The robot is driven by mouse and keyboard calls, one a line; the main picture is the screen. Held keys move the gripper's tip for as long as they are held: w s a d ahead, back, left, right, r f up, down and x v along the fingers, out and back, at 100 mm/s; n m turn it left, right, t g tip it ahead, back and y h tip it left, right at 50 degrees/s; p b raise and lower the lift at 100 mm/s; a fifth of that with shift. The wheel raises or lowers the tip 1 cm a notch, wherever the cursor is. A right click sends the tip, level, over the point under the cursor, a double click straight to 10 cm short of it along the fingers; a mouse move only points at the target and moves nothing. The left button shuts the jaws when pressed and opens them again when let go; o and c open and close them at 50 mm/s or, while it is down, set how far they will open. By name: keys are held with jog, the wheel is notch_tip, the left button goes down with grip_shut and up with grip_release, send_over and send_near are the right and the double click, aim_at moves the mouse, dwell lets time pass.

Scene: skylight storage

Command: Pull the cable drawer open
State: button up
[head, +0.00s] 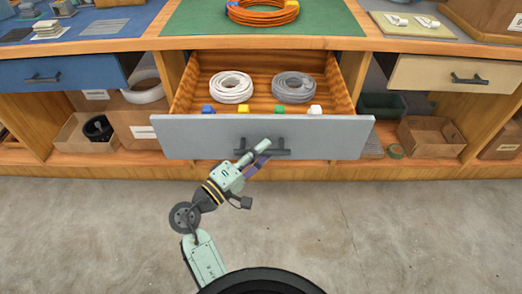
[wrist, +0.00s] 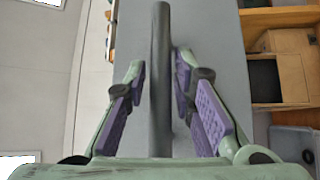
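The cable drawer (head: 205,137) has a grey front and stands pulled out from the bench, its wooden inside showing. In it lie a white cable coil (head: 231,88) and a grey cable coil (head: 294,86). Its dark bar handle (head: 275,152) is on the front. In the wrist view the handle bar (wrist: 160,35) runs between the purple-padded fingers of my gripper (wrist: 160,78). A gap shows on each side of the bar, so the fingers are open around it.
A blue drawer (head: 75,72) at left and a cream drawer (head: 425,72) at right are closed. Small coloured blocks sit along the open drawer's front. An orange cable coil (head: 262,12) lies on the green mat above. The concrete floor (head: 410,230) in front is clear.

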jog(key=shift+o, duration=1)
jog(key=v, duration=1.2)
